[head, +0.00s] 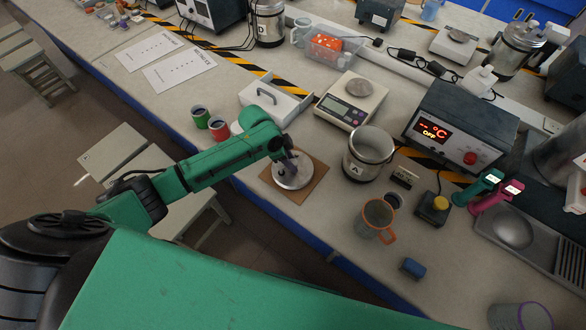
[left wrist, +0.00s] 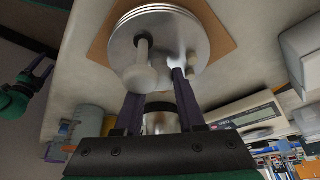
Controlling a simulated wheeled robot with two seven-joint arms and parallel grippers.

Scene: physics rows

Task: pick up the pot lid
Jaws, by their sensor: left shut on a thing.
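The pot lid (head: 294,181) is a round silver disc over a brown square mat (head: 313,187). My left gripper (head: 290,160) reaches it from above and is shut on its upright pale knob. In the left wrist view the lid (left wrist: 185,27) lies just beyond the fingertips (left wrist: 156,82), with the knob between them. I cannot tell whether the lid touches the mat. My right gripper (left wrist: 42,72) shows small at the left of the left wrist view, with its dark fingers apart and nothing between them. It does not show in the head view.
A silver pot (head: 368,152) marked A stands right of the mat, with a scale (head: 351,99) behind it. A white box with a handle (head: 274,100) is behind the lid. An orange-handled mug (head: 376,219) and a blue block (head: 412,268) stand nearer the front edge.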

